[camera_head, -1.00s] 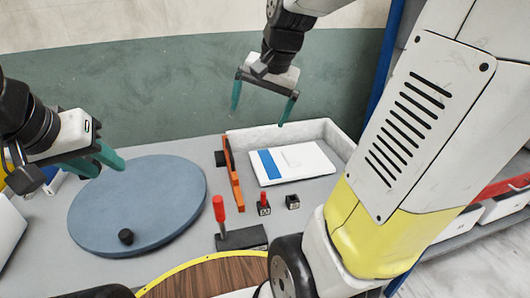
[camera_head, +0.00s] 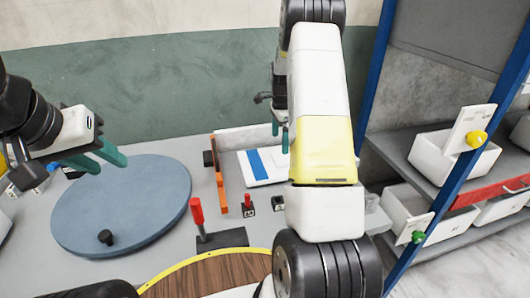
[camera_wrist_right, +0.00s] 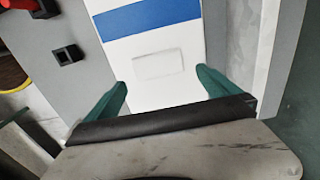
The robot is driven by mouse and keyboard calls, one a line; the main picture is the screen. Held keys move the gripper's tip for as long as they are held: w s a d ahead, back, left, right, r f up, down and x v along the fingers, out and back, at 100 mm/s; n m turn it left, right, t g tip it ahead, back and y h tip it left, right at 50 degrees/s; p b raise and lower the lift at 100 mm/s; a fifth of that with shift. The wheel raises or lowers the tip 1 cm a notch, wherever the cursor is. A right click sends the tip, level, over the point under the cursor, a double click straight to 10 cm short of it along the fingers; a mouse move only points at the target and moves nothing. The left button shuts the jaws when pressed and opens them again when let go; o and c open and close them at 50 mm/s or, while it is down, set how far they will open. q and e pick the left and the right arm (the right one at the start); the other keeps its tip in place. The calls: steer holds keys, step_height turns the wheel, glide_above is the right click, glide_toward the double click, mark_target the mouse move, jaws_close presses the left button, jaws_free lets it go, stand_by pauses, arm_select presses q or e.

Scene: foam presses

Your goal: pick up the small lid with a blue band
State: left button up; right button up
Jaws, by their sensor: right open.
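The white flat lid with a blue band (camera_head: 262,166) lies at the back of the grey table, partly hidden behind my right arm. In the right wrist view the lid (camera_wrist_right: 152,42) lies flat below the gripper, with the blue band across its far part and a faint raised rectangle in the middle. My right gripper (camera_head: 281,136) is open and empty above the lid. In the right wrist view its green fingertips (camera_wrist_right: 162,79) are apart, over the lid's near part. My left gripper (camera_head: 100,161) is open and empty above the round blue disc.
The blue-grey disc (camera_head: 135,205) with a small black knob covers the left of the table. An orange bar (camera_head: 219,175), a red-handled clamp (camera_head: 197,211) and small black blocks (camera_head: 249,206) stand left of the lid. Shelves with white bins (camera_head: 455,158) stand at right.

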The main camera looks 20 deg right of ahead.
mark_target(279, 157)
step_height(279, 157, down, 7)
steer(key=shift+s+a+r, duration=0.1)
steer(key=shift+s+a, duration=0.05)
steer(key=c, duration=1.1)
